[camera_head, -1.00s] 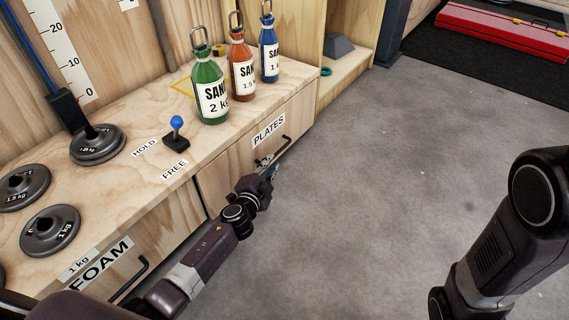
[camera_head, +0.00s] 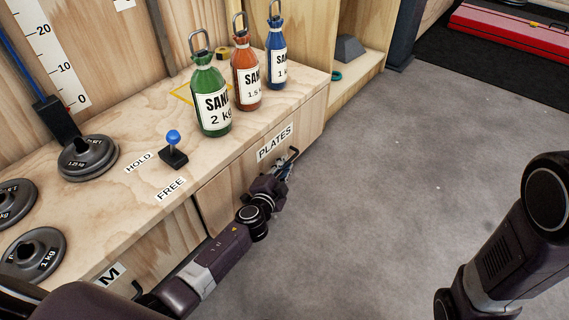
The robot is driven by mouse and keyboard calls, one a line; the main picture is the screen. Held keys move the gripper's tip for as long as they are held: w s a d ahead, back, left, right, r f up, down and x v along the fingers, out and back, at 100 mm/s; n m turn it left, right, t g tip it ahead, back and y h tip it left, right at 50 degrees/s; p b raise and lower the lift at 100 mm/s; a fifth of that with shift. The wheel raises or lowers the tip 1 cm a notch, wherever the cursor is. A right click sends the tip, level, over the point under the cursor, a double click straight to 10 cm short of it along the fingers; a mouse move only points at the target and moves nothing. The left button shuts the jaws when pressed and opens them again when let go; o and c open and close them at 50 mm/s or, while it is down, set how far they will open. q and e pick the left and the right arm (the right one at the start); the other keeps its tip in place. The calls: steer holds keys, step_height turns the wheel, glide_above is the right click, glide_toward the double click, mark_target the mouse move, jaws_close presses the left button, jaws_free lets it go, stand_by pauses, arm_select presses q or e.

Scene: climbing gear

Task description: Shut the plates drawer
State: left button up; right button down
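The plates drawer (camera_head: 235,193) is a wooden front on the bench's right part, with a "PLATES" label (camera_head: 274,143) and a dark bar handle (camera_head: 292,157). Its front looks close to flush with the bench, with a dark gap along its left edge; I cannot tell whether it is fully shut. My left gripper (camera_head: 281,172) is at the handle, hiding part of it. Whether its fingers are open, or touch the handle, is too small to tell. My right arm shows at the right edge, but its gripper is outside the view.
On the bench stand a green bottle (camera_head: 211,98), an orange bottle (camera_head: 246,78) and a blue bottle (camera_head: 276,58). A blue-knobbed lever (camera_head: 173,148) sits by the "HOLD" and "FREE" labels. Weight plates (camera_head: 88,158) lie at left. The grey floor (camera_head: 400,180) is clear.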

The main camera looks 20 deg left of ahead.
arm_select(q)
jaws_close()
steer(key=shift+w+a, duration=0.2)
steer(key=shift+a, duration=0.4)
steer(key=shift+w+a, duration=0.2)
steer(key=shift+a, duration=0.4)
jaws_free()
steer(key=shift+a, duration=0.1)
